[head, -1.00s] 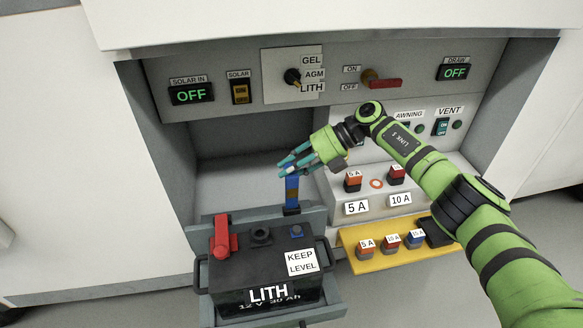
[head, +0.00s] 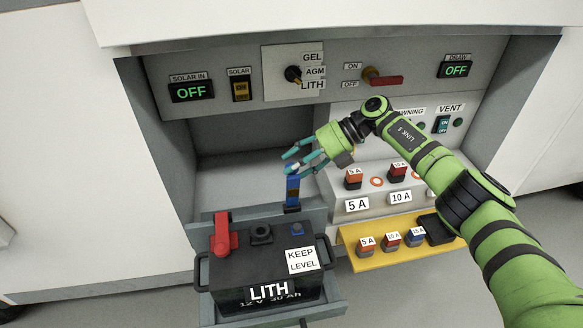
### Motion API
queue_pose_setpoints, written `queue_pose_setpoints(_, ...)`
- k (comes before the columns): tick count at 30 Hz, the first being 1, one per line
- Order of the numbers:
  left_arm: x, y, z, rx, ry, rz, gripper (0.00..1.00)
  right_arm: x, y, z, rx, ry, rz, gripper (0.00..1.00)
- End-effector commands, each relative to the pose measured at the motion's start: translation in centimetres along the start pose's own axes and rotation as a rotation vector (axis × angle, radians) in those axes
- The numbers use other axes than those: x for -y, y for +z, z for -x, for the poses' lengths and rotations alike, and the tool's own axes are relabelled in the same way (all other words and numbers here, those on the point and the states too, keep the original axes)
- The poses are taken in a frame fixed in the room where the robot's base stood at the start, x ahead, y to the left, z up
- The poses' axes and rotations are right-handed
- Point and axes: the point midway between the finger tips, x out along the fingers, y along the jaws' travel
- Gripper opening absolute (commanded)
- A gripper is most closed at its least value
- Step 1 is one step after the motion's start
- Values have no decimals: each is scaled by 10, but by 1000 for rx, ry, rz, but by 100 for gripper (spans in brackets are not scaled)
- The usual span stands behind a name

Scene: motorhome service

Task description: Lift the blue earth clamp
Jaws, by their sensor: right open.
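The blue earth clamp (head: 292,190) stands upright at the back edge of the battery tray, behind the black battery (head: 235,265). My right gripper (head: 288,162) is at the top of the clamp with its teal fingers spread apart. A small pale patch shows between the fingers, and I cannot tell whether they touch the clamp. A blue terminal (head: 297,229) sits on the battery top, apart from the clamp. My left gripper is not in view.
A red clamp (head: 222,236) stands on the battery's left side. The fuse box (head: 335,188) is right of the clamp. A yellow shelf (head: 357,264) with several fuses lies below it. The control panel (head: 330,100) overhangs the bay; the recess (head: 235,175) at left is empty.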

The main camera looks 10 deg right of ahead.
Motion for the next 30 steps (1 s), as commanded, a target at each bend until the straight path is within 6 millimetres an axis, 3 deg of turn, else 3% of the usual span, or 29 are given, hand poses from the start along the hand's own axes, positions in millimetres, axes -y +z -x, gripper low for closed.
queue_pose_setpoints(6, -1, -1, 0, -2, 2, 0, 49, 0, 1, 48, 4, -2, -1, 54)
queue_pose_setpoints(12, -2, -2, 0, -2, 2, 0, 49, 1, 1, 84, 0, -3, -2, 54)
queue_pose_setpoints(18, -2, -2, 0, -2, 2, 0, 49, 2, 1, 100, -2, -4, -2, 54)
queue_pose_setpoints(26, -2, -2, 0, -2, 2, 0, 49, 2, 0, 102, -4, -4, -1, 54)
queue_pose_setpoints(27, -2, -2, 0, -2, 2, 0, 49, 2, 0, 102, -4, -4, -1, 46)
queue_pose_setpoints(30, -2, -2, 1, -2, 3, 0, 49, 6, -1, 100, -3, 6, -6, 6)
